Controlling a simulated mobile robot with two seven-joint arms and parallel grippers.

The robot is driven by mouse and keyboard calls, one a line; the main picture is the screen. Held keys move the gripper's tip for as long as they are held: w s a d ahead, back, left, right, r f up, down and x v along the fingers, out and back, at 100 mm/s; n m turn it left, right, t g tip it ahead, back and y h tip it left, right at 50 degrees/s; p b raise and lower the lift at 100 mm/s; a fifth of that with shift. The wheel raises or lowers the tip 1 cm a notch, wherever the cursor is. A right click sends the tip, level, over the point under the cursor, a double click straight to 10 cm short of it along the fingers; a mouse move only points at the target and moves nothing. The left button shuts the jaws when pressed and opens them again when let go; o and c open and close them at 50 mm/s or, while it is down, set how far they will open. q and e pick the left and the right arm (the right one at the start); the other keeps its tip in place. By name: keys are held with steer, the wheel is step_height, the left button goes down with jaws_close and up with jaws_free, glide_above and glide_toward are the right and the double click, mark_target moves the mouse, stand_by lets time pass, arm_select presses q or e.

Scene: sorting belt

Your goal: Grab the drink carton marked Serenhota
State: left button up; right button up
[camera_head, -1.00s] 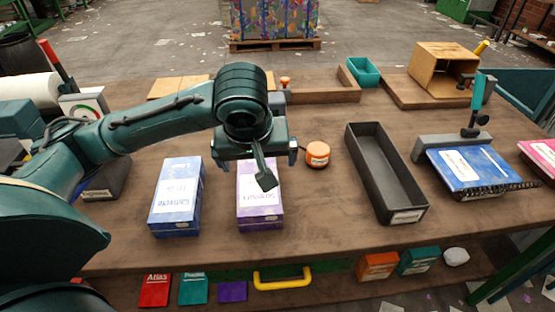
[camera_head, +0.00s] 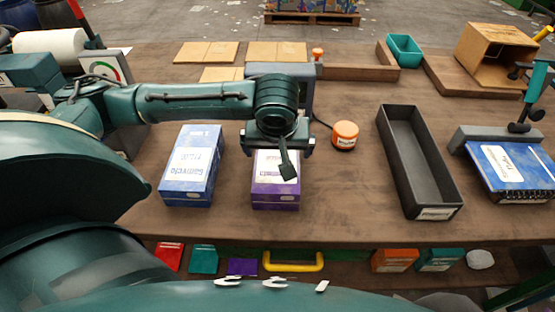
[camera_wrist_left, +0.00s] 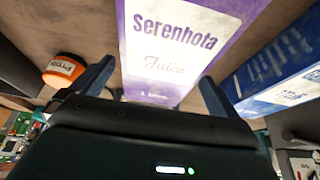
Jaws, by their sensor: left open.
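The Serenhota carton (camera_head: 275,192) is purple and white and lies on the table, label up. My left gripper (camera_head: 278,150) is above its far part and hides some of the label. In the left wrist view the carton (camera_wrist_left: 178,50) reads "Serenhota Juice". It shows ahead of and between the two spread fingers of my left gripper (camera_wrist_left: 157,75), which is open and empty. I cannot tell the exact gap between fingers and carton. My right gripper is not in view.
A blue and white carton (camera_head: 192,165) lies just left of the purple one. An orange round object (camera_head: 345,135) is to its right, farther back. A long black tray (camera_head: 446,185) and a blue binder (camera_head: 495,185) stand farther right. A yellow handle (camera_head: 293,267) is below the table's front edge.

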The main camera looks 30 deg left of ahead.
mark_target(278, 156)
arm_select(q)
steer(key=x, duration=0.3)
steer(key=shift+f, duration=0.1)
steer(key=shift+c, duration=0.2)
steer(key=c, duration=0.8)
